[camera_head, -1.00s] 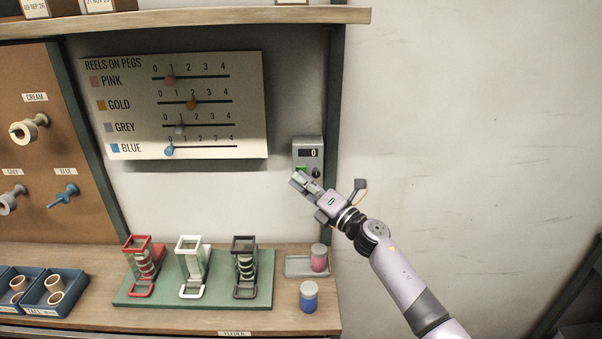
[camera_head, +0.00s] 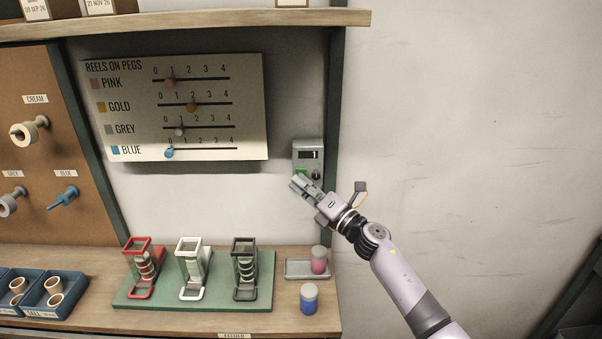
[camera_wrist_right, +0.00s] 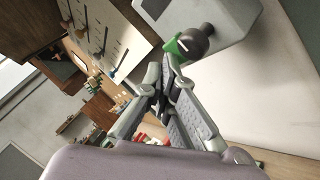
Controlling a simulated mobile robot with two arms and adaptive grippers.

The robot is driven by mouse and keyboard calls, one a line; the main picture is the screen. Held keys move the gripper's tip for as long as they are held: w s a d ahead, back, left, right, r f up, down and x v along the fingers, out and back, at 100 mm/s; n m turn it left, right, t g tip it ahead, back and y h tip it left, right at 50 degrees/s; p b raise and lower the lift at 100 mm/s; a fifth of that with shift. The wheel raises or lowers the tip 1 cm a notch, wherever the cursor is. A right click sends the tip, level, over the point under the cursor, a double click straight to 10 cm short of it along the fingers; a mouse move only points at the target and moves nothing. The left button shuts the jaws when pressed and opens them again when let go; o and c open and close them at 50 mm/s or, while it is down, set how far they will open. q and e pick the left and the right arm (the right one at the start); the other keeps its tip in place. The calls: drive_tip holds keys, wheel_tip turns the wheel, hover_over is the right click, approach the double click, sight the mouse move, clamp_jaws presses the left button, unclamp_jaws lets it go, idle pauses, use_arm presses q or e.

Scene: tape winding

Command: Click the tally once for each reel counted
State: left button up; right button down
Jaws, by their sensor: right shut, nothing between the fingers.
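The tally (camera_head: 308,155) is a grey box on the shelf's green upright, with a small dark display that reads 1. Its green button (camera_head: 301,171) is partly behind my right gripper (camera_head: 297,184), which is shut and empty just below it. In the right wrist view the tally (camera_wrist_right: 212,18) is at the top, with the green button (camera_wrist_right: 175,47) and a dark knob (camera_wrist_right: 196,40). The fingertips (camera_wrist_right: 163,66) are close below the button; I cannot tell whether they touch it. My left gripper is not in view.
A "Reels on pegs" slider board (camera_head: 215,110) hangs left of the tally. Reels sit on a brown pegboard (camera_head: 60,150). Below, a green mat (camera_head: 218,302) bears three reel racks, beside a pink-filled jar (camera_head: 319,260) and a blue-filled jar (camera_head: 309,298). The wall at right is bare.

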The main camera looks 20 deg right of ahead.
drive_tip(key=shift+s+a, duration=0.15)
drive_tip(key=shift+s, duration=0.4)
drive_tip(key=shift+s+a+p, duration=0.25)
drive_tip(key=shift+s+p, duration=0.15)
drive_tip(key=shift+s, duration=0.4)
drive_tip(key=shift+s+a+p, duration=0.2)
drive_tip(key=shift+s+p, duration=0.25)
drive_tip(key=shift+s, duration=0.35)
drive_tip(key=shift+s+a+p, duration=0.25)
drive_tip(key=shift+s+p, duration=0.15)
drive_tip(key=shift+s, duration=0.4)
drive_tip(key=s+p, duration=0.2)
drive_tip(key=s+a+p, duration=0.1)
drive_tip(key=p, duration=0.2)
drive_tip(key=shift+s+p, duration=0.35)
drive_tip(key=shift+w, duration=0.1)
